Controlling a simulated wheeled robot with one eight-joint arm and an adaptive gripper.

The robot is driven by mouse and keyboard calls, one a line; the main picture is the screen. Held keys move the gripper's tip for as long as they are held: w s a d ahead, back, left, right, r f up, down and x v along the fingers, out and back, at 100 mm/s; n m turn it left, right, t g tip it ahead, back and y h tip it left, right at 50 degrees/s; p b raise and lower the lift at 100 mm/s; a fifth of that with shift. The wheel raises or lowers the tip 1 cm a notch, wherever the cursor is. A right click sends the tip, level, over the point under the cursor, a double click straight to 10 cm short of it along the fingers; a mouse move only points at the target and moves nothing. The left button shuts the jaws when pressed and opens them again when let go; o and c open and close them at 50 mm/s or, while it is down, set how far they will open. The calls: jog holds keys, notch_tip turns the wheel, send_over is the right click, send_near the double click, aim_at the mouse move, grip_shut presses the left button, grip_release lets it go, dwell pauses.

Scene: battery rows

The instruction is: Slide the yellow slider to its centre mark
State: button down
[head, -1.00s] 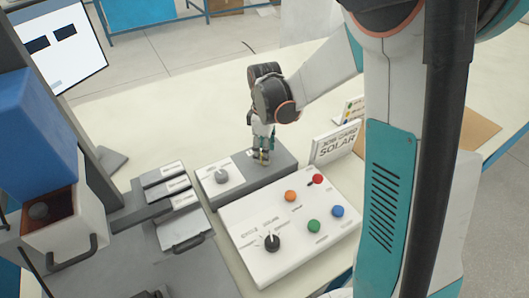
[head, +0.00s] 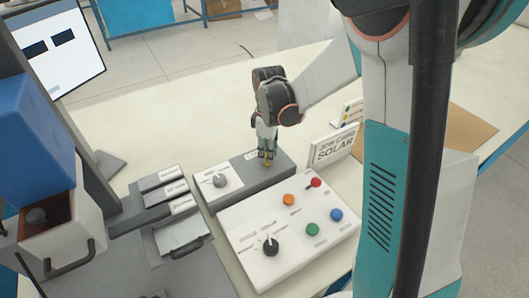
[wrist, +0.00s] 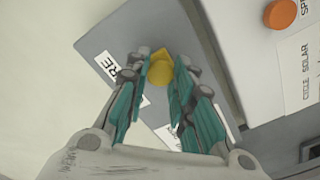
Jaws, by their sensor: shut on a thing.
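The yellow slider (wrist: 159,72) is a small knob on top of the grey box (head: 228,194). In the wrist view it sits between my gripper's fingertips (wrist: 160,78), which are closed on its two sides. In the head view my gripper (head: 266,160) points down at the right half of the grey box, and only a bit of yellow shows at its tips. A white label (wrist: 107,68) ending in "RE" lies left of the slider in the wrist view. A centre mark cannot be made out; my fingers hide part of the box top.
A white dial plate (head: 217,182) is on the box's left part. The white panel (head: 250,224) in front carries orange (head: 289,200), red, green and blue buttons and a black knob (head: 270,247). A "SOLAR" sign (head: 333,148) stands to the right. The table behind is clear.

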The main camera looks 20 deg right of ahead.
jog(key=c, duration=1.3)
grip_release()
jog(key=shift+a, duration=0.1)
jog(key=shift+c, duration=0.2)
jog(key=shift+r, duration=0.1)
notch_tip(320, 180, up, 12)
jog(key=s+a+r+m+t, duration=0.1)
jog(key=s+m, duration=0.4)
jog(key=s, duration=0.5)
jog(key=s+a+r+m+t, duration=0.1)
jog(key=s+r+m+t, duration=0.2)
jog(key=s+m+t, duration=0.3)
jog(key=s, duration=0.4)
